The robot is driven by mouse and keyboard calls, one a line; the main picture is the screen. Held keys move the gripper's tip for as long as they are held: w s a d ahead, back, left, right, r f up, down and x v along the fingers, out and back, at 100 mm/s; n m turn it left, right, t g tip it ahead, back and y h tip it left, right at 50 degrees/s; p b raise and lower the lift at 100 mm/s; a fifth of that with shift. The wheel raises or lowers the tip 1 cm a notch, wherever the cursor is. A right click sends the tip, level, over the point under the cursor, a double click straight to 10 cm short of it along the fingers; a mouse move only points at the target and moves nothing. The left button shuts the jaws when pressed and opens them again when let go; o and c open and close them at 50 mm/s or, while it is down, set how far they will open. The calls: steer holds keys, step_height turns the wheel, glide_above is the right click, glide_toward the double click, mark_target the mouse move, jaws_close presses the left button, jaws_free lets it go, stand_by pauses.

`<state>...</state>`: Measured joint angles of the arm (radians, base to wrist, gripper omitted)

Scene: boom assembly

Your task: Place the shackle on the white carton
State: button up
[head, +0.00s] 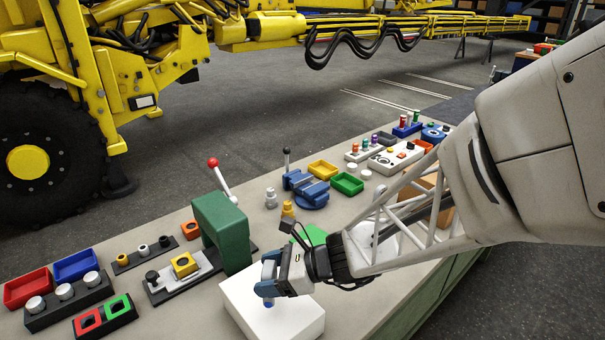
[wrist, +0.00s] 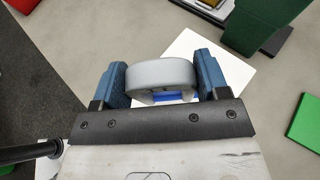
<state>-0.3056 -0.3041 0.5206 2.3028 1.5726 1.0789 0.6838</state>
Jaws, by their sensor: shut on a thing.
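My gripper (head: 268,280) is over the white carton (head: 285,322) at the front of the bench. In the wrist view its two blue fingers (wrist: 165,82) are shut on the shackle, a grey, rounded piece (wrist: 162,72) with a blue part below it. The head view mostly hides the shackle behind the fingers; a small blue bit shows under them, close to the carton's top. I cannot tell whether it touches. The white carton also shows behind the fingers in the wrist view (wrist: 238,75).
A green press (head: 222,232) with a red-knobbed lever stands left of the carton. A green block (head: 310,236) lies behind my gripper. A blue vise (head: 305,187), coloured trays and several small parts fill the bench farther back. Red and blue bins (head: 75,265) are at the left.

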steer(key=shift+w+a, duration=0.5)
steer(key=shift+w, duration=0.25)
steer(key=shift+f, duration=1.8)
steer(key=shift+f, duration=0.15)
steer(key=o, duration=1.2)
steer(key=shift+v, duration=6.05)
